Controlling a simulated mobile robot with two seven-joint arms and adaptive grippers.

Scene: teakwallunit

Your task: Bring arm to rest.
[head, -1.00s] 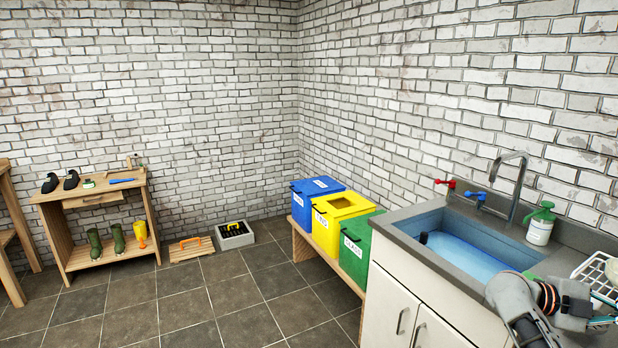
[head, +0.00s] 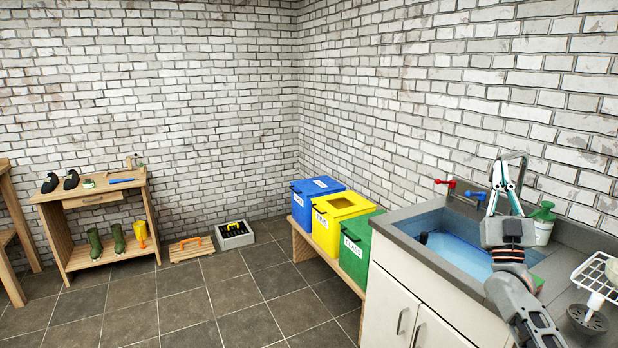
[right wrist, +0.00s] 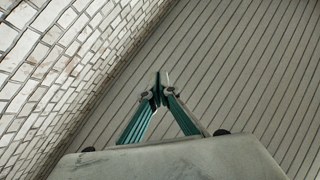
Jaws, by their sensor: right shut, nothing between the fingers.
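My right gripper (head: 499,163) points upward above the right part of the sink (head: 434,268), in front of the tap and the brick wall. Its fingers are shut and empty. In the right wrist view the same gripper (right wrist: 161,84) has its fingertips together, with only the brick wall and the slatted ceiling behind it. My right arm comes up from the bottom right, over the front of the counter. My left gripper is not in view.
A green-topped bottle (head: 543,225) stands close behind my right gripper. A white rack (head: 597,277) sits on the counter at the right. Blue (head: 308,207), yellow (head: 326,235) and green (head: 354,260) bins stand left of the sink cabinet.

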